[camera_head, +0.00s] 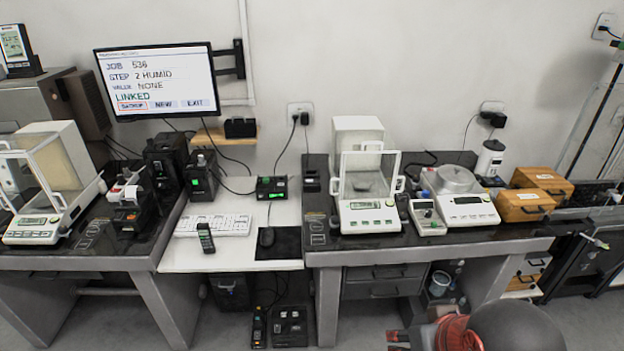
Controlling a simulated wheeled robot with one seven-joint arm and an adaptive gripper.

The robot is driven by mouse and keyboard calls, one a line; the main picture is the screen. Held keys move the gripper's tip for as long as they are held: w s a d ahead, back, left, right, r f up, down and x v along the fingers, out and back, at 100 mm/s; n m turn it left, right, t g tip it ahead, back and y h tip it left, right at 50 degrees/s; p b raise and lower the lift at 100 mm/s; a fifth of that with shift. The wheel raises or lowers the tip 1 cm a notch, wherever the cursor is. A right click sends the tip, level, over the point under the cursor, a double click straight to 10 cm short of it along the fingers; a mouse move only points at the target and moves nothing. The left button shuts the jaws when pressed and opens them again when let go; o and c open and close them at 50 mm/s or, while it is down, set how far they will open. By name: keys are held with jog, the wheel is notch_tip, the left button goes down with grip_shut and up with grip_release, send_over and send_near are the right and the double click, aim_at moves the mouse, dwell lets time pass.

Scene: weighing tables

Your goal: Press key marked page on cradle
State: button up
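A small black cradle-like unit with green lights (271,187) sits at the back of the white middle desk, below the wall socket. I cannot tell for sure that it is the cradle, and a key marked page cannot be read on it. A dark handheld device (205,237) stands at the front of the keyboard. Parts of my arm, dark and red, show at the bottom right edge, apart from the desk. My gripper's fingertips are not in view.
The monitor (160,80) reads LINKED. Black boxes with green lights (202,176) stand at back left. Balances (368,215) fill the right table (330,245). The desk's front edge (225,267) is mostly clear.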

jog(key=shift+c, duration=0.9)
